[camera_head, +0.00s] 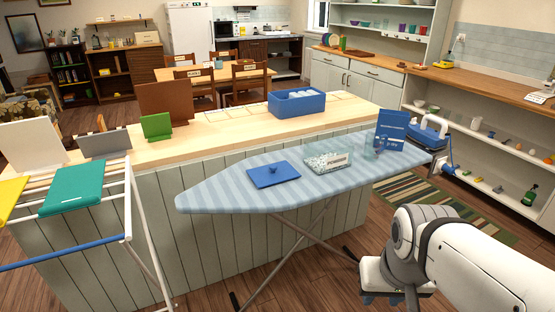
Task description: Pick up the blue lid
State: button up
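The blue lid (273,174) lies flat on the striped ironing board (220,189), towards its left half. It is a square plate with a small knob on top. My gripper (367,299) is at the bottom right of the view, below and to the right of the board, well apart from the lid. The fingers point down and are mostly hidden by the gripper body and cut by the frame's edge, so I cannot tell whether they are open.
A clear container (328,160), a blue box (391,132) and an iron (429,132) stand right of the lid. Behind is a counter with a blue crate (296,102). A drying rack (128,215) with cloths stands at left.

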aim_at(274, 173)
jog(key=u, duration=0.45)
jog(key=i, duration=1)
jog(key=z, duration=0.6)
jog(key=k, duration=0.6)
jog(key=z, duration=0.2)
jog(key=i, duration=1.3)
jog(key=u, duration=0.35)
